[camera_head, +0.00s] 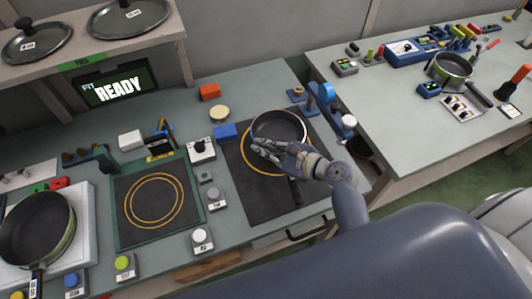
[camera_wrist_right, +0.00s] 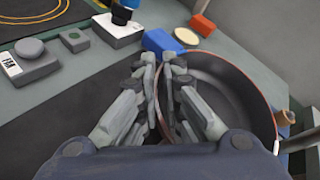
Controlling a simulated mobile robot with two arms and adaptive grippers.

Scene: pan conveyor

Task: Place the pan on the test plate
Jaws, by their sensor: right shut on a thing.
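A dark pan (camera_head: 280,126) with a copper-coloured rim is over a black mat (camera_head: 265,200) with an orange ring, its handle pointing toward the front. My right gripper (camera_head: 262,151) is at the pan's left rim. In the right wrist view, the fingers (camera_wrist_right: 165,75) are closed on the near wall of the pan (camera_wrist_right: 228,88). I cannot tell whether the pan's bottom touches the mat. To the left lies a dark square plate (camera_head: 133,230) with a double orange ring; it is bare. No label shows which one is the test plate. My left gripper is not in view.
A blue block (camera_head: 225,132), an orange block (camera_head: 209,91) and a cream disc (camera_head: 219,112) lie behind the mat. Knobs and buttons (camera_head: 201,150) stand between mat and plate. Another pan (camera_head: 37,228) sits at far left. A blue-topped stand (camera_head: 327,97) is close right.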

